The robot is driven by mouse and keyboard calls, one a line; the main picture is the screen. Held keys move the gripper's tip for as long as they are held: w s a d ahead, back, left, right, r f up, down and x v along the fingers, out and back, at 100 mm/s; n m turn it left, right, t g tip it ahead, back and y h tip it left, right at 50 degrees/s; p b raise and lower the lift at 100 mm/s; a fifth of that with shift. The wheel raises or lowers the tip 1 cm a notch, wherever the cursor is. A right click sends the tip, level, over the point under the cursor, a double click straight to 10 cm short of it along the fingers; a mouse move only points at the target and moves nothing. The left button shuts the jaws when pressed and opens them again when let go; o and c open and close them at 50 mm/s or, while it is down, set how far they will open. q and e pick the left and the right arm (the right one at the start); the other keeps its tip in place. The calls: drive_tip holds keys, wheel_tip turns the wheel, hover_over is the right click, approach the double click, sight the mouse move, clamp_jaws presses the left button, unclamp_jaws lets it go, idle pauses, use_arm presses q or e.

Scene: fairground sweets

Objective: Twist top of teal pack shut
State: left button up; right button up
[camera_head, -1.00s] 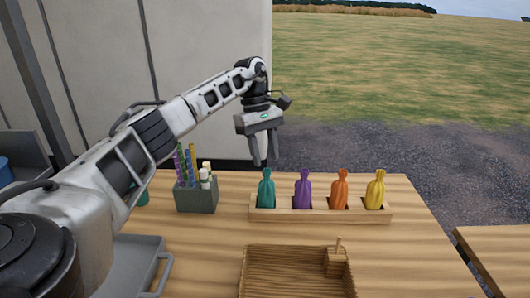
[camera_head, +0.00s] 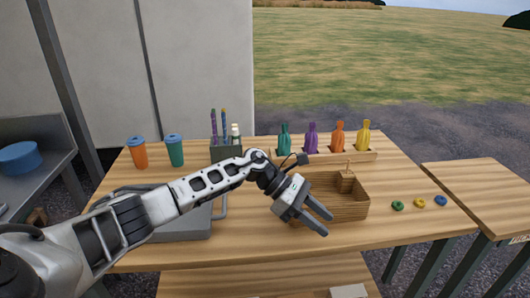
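The teal pack (camera_head: 284,138) stands upright at the left end of a wooden rack (camera_head: 322,157) near the back of the table. Purple (camera_head: 310,137), orange (camera_head: 337,137) and yellow (camera_head: 363,135) packs stand in a row to its right. All have narrowed tops; I cannot tell how tightly the teal one is closed. My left gripper (camera_head: 318,225) is open and empty, in front of the rack and over the front left of a wooden box. It is well apart from the teal pack. My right gripper is not in view.
The wooden box (camera_head: 350,211) with a small block inside stands mid-table. A dark holder (camera_head: 226,152) with sticks is left of the rack. Orange (camera_head: 138,153) and teal (camera_head: 175,152) cups stand at the left. Green, yellow and blue rings (camera_head: 441,201) lie at the right. A grey tray (camera_head: 180,228) is under my arm.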

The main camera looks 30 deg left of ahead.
use_arm(q)
drive_tip(key=s+d+f+n+t+h, duration=0.2)
drive_tip(key=s+d+n+t+h, duration=0.25)
drive_tip(key=d+n+t, duration=0.95)
drive_tip(key=s+a+f+n+g+y, duration=0.1)
drive_tip(key=s+a+f+n+y, duration=0.3)
drive_tip(key=n, duration=0.7)
drive_tip(key=s+a+f+n+g+y, duration=0.2)
drive_tip(key=s+a+f+n+y, duration=0.2)
drive_tip(key=s+f+n, duration=0.3)
drive_tip(key=s+a+f+n+g+y, duration=0.2)
drive_tip(key=s+a+f+n+y, duration=0.2)
drive_tip(key=n, duration=1.2)
drive_tip(key=s+f+y, duration=0.1)
drive_tip(key=s+y, duration=0.1)
drive_tip(key=s, duration=0.1)
drive_tip(key=shift+s+f+n, duration=0.25)
drive_tip(key=shift+s+n, duration=0.15)
